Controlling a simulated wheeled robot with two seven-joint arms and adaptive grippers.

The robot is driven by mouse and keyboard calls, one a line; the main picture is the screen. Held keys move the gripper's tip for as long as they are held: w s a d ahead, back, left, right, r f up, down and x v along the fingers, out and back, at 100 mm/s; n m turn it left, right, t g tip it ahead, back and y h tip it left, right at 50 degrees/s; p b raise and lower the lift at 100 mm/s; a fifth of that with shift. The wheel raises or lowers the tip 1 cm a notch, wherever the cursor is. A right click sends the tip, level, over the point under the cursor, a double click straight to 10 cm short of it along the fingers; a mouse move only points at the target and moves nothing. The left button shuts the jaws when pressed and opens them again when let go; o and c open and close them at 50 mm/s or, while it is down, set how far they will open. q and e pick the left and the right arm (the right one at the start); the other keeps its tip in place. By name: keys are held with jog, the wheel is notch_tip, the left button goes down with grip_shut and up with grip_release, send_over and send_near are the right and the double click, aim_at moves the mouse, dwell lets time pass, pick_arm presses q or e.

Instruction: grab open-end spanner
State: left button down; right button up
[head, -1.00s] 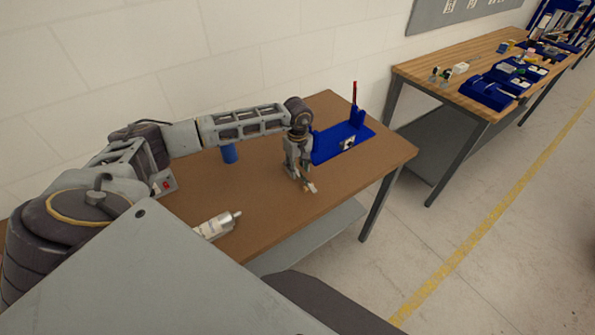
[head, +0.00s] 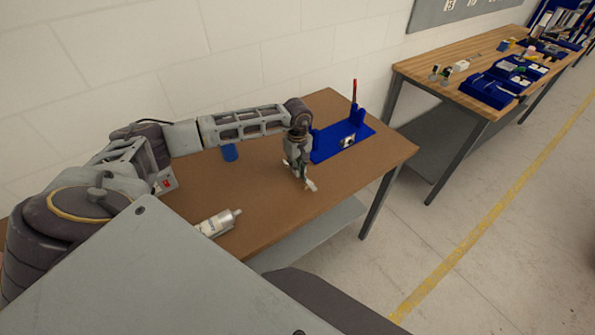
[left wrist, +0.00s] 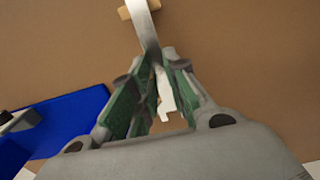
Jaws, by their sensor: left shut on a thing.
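The open-end spanner (left wrist: 149,33) is a slim silvery-grey metal tool. In the left wrist view its shank runs from the top edge down between the green-padded fingers, and a pale end shows below them. My left gripper (left wrist: 158,75) is shut on the spanner. In the head view my left gripper (head: 301,178) points down over the brown table, and a small pale end of the spanner (head: 311,186) shows beside its fingertips. Whether the spanner still touches the table cannot be told. My right gripper is not in view.
A blue fixture (head: 335,144) with an upright red-handled tool (head: 354,91) stands just right of my left gripper. A blue cylinder (head: 230,153) and a white bottle (head: 219,223) are on the brown table (head: 262,205). A tan piece (left wrist: 139,8) lies at the wrist view's top.

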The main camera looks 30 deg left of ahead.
pick_arm(q)
jog(key=shift+r, duration=0.15)
notch_tip(320, 180, up, 10)
jog(key=b, duration=0.2)
dwell(0.6)
